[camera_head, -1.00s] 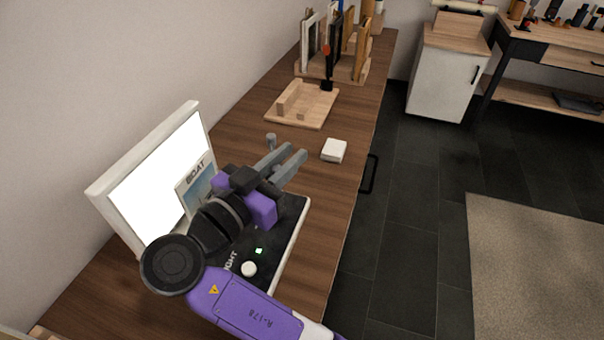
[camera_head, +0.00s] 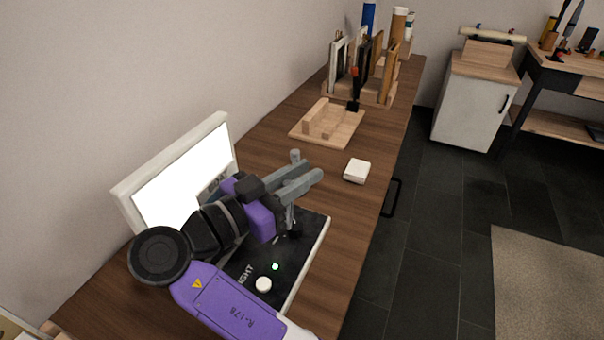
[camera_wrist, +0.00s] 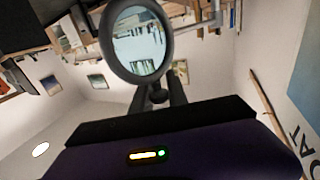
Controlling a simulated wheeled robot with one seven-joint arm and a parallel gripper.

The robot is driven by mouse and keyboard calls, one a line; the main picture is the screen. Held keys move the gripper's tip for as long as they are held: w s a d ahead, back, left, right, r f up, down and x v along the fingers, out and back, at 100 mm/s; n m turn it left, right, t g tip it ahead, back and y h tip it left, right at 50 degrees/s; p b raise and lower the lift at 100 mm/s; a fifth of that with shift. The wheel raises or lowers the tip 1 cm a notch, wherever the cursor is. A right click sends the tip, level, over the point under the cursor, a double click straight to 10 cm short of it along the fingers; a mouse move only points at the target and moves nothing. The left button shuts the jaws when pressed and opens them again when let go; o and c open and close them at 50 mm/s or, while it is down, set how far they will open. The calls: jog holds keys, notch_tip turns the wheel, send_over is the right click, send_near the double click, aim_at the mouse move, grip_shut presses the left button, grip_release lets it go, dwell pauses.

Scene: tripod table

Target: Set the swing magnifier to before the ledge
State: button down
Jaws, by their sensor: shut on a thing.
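My gripper (camera_head: 306,177) is above the far end of a dark base with a white edge (camera_head: 318,245), in front of a bright upright panel (camera_head: 180,185). Its fingers are shut on the swing magnifier, whose thin grey stem (camera_head: 290,214) shows under them. A short grey post top (camera_head: 296,156) shows just beyond the fingers. In the wrist view the magnifier's round dark-rimmed lens (camera_wrist: 138,45) stands past the fingertips (camera_wrist: 157,97). The lens is not clear in the head view. A card (camera_head: 214,184) leans at the panel, mostly hidden by my gripper. I cannot make out the ledge.
A small white box (camera_head: 357,171) lies on the wooden counter (camera_head: 345,220) to the right. A wooden tray (camera_head: 327,122) and a rack of upright boards (camera_head: 385,95) stand further back. A white knob (camera_head: 263,284) sits on the base's near part. The floor is open right of the counter.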

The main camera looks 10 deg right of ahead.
jog(key=c, duration=1.3)
grip_release()
jog(key=shift+f, duration=0.1)
jog(key=shift+c, duration=0.2)
jog(key=v, duration=0.7)
jog(key=shift+s+a, duration=0.2)
jog(key=shift+a, duration=0.15)
